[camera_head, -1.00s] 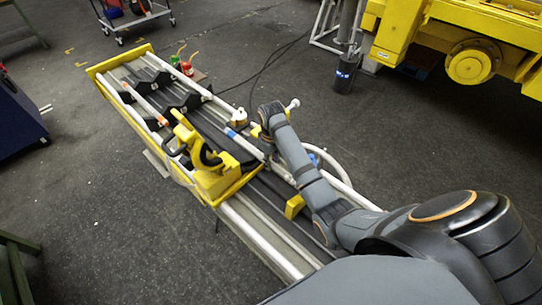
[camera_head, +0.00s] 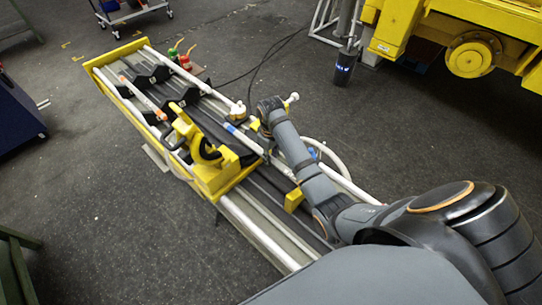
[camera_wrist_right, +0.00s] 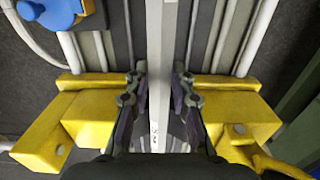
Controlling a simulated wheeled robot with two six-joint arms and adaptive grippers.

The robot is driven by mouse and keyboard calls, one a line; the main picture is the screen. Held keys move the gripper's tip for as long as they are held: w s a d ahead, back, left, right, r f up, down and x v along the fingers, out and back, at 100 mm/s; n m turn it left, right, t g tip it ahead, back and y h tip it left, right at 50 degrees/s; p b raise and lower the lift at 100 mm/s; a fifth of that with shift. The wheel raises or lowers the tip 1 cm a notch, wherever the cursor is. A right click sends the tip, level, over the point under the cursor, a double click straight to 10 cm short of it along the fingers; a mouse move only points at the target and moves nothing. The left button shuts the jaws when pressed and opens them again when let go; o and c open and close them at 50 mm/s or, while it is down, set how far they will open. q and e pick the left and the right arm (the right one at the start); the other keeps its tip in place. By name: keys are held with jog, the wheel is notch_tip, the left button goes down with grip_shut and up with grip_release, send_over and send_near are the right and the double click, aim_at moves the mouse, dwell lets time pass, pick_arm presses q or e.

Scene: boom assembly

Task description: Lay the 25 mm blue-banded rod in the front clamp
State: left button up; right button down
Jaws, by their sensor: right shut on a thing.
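A pale rod with a blue band (camera_head: 231,128) runs slantwise along the bench in the head view, toward my right gripper. My right gripper (camera_wrist_right: 160,90) reaches down over the bench. In the right wrist view its two fingers are shut on a pale straight bar (camera_wrist_right: 160,45), which I take to be this rod. The bar runs up between the fingers, and its blue band does not show there. A yellow clamp fixture (camera_head: 228,166) with a dark curved part stands to the left of the gripper. I cannot tell whether it is the front clamp. My left gripper is out of view.
The long yellow-framed bench (camera_head: 112,54) carries dark V-shaped supports (camera_head: 153,77) and another pale rod with an orange band (camera_head: 122,79). Yellow blocks (camera_wrist_right: 92,118) flank the fingers in the wrist view. Yellow machinery (camera_head: 470,55) stands at the upper right. Dark floor surrounds the bench.

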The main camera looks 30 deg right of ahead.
jog(key=shift+f, duration=1.55)
jog(key=c, duration=1.1)
grip_release()
notch_tip(320, 180, up, 8)
jog(key=shift+f, duration=0.2)
